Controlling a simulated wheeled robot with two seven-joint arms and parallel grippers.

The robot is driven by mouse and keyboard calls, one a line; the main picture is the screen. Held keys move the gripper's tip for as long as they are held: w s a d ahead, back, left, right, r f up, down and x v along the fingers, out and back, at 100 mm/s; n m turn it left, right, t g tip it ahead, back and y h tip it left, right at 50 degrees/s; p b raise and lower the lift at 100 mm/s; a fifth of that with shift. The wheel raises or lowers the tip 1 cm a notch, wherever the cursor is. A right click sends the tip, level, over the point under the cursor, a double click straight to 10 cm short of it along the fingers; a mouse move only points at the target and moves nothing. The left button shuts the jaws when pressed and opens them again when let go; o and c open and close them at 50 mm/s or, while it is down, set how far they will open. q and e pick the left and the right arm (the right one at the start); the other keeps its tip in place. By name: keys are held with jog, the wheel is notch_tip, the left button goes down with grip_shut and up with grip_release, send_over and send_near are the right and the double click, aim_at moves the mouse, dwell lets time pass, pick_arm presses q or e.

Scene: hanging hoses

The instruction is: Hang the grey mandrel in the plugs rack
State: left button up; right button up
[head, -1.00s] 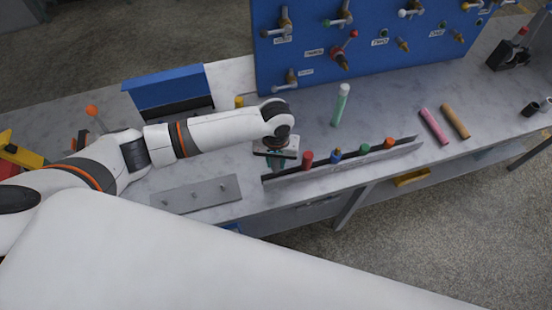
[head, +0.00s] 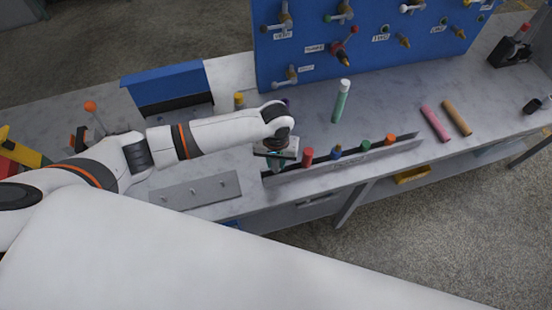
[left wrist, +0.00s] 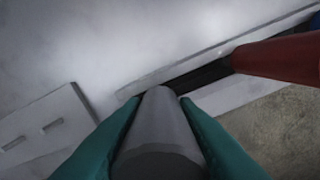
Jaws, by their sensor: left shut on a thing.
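My left gripper (head: 275,164) is at the left end of the plugs rack. In the left wrist view its teal fingers (left wrist: 160,130) are shut on the grey mandrel (left wrist: 158,135), a smooth grey cylinder that points away from the camera. The plugs rack (head: 350,165) is a long low metal strip along the bench's front edge. It holds a red plug (head: 307,157), a blue one, a green one and an orange one. In the wrist view the mandrel's far end overlaps the rack's dark slot (left wrist: 200,78), left of the red plug; I cannot tell whether it touches. My right gripper is out of view.
A grey plate with pegs (head: 195,192) lies left of the rack. A blue pegboard (head: 375,50) with hung fittings stands behind. A white-capped green tube (head: 341,103), a pink rod (head: 435,122) and a brown rod (head: 456,116) are on the bench. A blue box (head: 165,87) stands back left.

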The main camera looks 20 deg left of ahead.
pick_arm(q)
jog(key=shift+f+b, duration=0.35)
jog(key=shift+f, duration=0.65)
jog(key=o, duration=1.1)
notch_tip(320, 180, up, 12)
jog(key=shift+b, duration=0.8)
